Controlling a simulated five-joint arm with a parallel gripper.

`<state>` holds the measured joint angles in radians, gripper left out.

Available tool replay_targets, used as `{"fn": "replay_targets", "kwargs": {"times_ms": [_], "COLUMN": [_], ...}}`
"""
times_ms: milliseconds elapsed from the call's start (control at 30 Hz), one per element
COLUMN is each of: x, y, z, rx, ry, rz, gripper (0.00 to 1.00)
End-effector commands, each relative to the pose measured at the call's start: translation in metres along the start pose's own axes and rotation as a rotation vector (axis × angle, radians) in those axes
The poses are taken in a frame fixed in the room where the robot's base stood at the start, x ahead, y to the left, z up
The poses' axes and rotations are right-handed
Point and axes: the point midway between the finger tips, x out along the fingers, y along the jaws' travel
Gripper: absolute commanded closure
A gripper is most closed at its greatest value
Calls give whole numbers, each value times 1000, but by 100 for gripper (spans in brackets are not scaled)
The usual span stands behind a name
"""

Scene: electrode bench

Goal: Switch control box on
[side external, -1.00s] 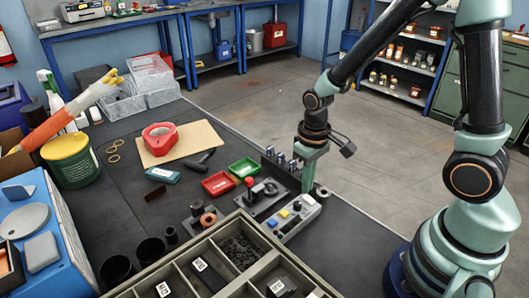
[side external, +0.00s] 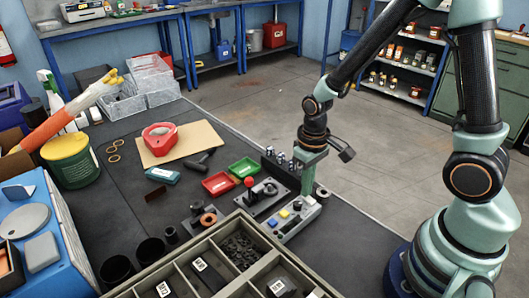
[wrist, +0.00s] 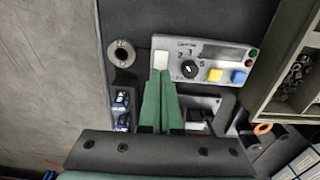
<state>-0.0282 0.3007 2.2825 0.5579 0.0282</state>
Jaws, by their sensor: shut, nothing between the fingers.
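The control box (side external: 288,228) is a pale grey panel on the dark bench. In the wrist view, the control box (wrist: 207,48) carries a white switch (wrist: 161,58), a black numbered knob (wrist: 189,69), a yellow button (wrist: 215,75), a blue button (wrist: 239,77), a grey display (wrist: 222,52) and small green and red lamps. My gripper (side external: 308,192) points down at the box's far end, its green fingers shut and empty. In the wrist view my gripper's tips (wrist: 160,75) are right beside the white switch's lower edge; I cannot tell whether they touch it.
A joystick unit with a red ball (side external: 249,181) stands just left of the box. A compartment tray (side external: 225,225) borders its near side. A round ring part (wrist: 121,53) lies beside the switch end. Red (side external: 219,184) and green (side external: 244,168) trays sit farther back.

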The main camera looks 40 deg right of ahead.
Motion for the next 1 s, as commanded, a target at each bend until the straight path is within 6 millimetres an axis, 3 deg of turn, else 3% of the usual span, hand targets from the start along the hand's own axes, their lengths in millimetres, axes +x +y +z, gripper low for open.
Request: {"fn": "replay_targets", "kwargs": {"times_ms": [600,1000], "x": [7,-20], "y": [0,0], "z": [0,-1], "rx": [0,0], "ry": [0,3], "rz": [0,0], "gripper": [100,100]}}
